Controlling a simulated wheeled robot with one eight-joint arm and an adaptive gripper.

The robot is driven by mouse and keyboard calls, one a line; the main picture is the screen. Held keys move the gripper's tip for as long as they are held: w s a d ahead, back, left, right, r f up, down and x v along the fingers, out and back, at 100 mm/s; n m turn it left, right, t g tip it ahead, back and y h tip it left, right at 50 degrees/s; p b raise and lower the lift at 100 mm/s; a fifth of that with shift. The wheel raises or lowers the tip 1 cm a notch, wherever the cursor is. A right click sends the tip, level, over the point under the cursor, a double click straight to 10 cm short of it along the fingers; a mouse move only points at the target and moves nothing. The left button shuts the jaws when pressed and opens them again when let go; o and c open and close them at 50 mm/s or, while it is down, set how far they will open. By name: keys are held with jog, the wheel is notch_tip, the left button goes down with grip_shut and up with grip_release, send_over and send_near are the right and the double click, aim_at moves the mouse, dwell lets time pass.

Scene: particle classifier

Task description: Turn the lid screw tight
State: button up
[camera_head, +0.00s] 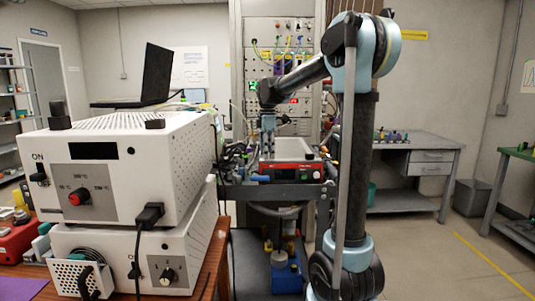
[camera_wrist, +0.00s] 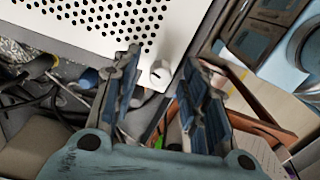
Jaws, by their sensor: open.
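A white round screw (camera_wrist: 160,74) with a dark slot shows in the wrist view, at the corner of a white panel with black round holes (camera_wrist: 105,22), which looks like the lid. My gripper (camera_wrist: 164,62) is open, with one finger left of the screw and the other right of it. A gap shows on both sides, and whether either finger touches it I cannot tell. In the head view my gripper (camera_head: 268,128) points down at the pale-topped, red-fronted device (camera_head: 292,172) on the rear bench. The screw is too small to make out there.
Stacked white instrument boxes (camera_head: 120,165) with a laptop (camera_head: 157,75) fill the left foreground. A tall rack (camera_head: 280,35) stands behind the device. Dark cables (camera_wrist: 40,100) and clutter lie left of my gripper in the wrist view. Open floor (camera_head: 440,255) is at the right.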

grip_shut()
